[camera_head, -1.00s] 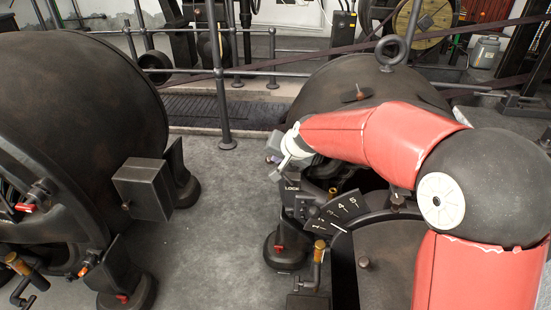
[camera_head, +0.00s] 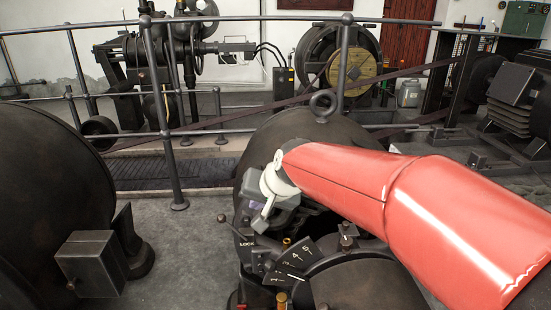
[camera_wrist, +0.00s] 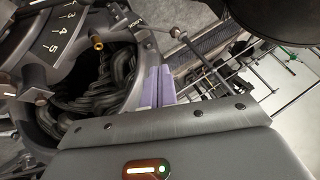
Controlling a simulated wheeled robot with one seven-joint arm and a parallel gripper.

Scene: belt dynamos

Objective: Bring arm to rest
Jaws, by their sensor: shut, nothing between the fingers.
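My red arm (camera_head: 370,190) reaches in from the right in the head view. My gripper, a grey and white wrist with purple fingers, is over the near dynamo (camera_head: 300,130), just above its dial plate (camera_head: 290,265) and LOCK label. In the wrist view my gripper (camera_wrist: 160,84) shows its two purple fingers shut together with nothing between them. Beyond them are the dynamo's dark coils (camera_wrist: 95,95) and the numbered dial (camera_wrist: 55,30). I cannot tell the exact gap between the fingers and the dynamo.
A second dark dynamo (camera_head: 45,170) with a grey box (camera_head: 91,264) stands at the left. A metal railing (camera_head: 160,120) runs behind both. Bare grey floor (camera_head: 185,240) lies between the dynamos. Belt machinery (camera_head: 345,60) stands beyond the railing.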

